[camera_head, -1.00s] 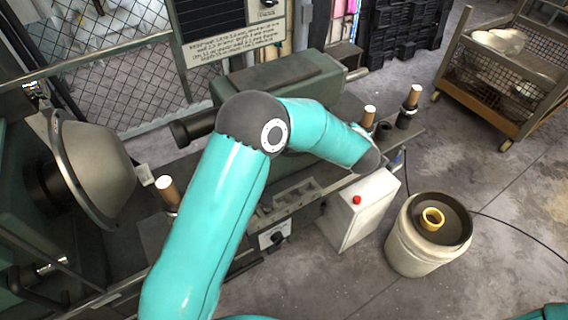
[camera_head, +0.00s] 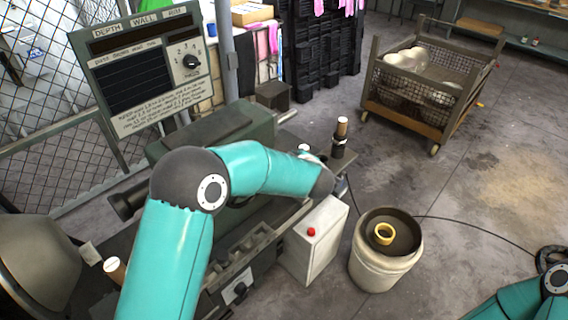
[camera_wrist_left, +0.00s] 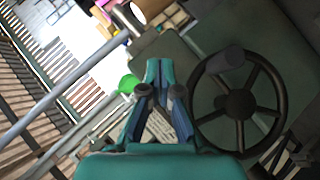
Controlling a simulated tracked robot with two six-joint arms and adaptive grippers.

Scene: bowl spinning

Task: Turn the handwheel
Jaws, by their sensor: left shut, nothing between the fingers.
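The handwheel (camera_wrist_left: 240,104) is a dark spoked wheel with a knob handle (camera_wrist_left: 226,60) on its rim, at the right of the left wrist view. My left gripper (camera_wrist_left: 160,68) is shut and empty, just left of the wheel in that view. I see no clear contact between them. In the head view my left arm reaches across the green lathe (camera_head: 225,130), and its gripper and the handwheel are hidden.
A white box with a red button (camera_head: 311,232) and a drum with a yellow ring (camera_head: 384,235) stand right of the lathe. A bottle-like tool with a wooden top (camera_head: 341,135) stands on the lathe's end. A mesh cart (camera_head: 428,85) is behind.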

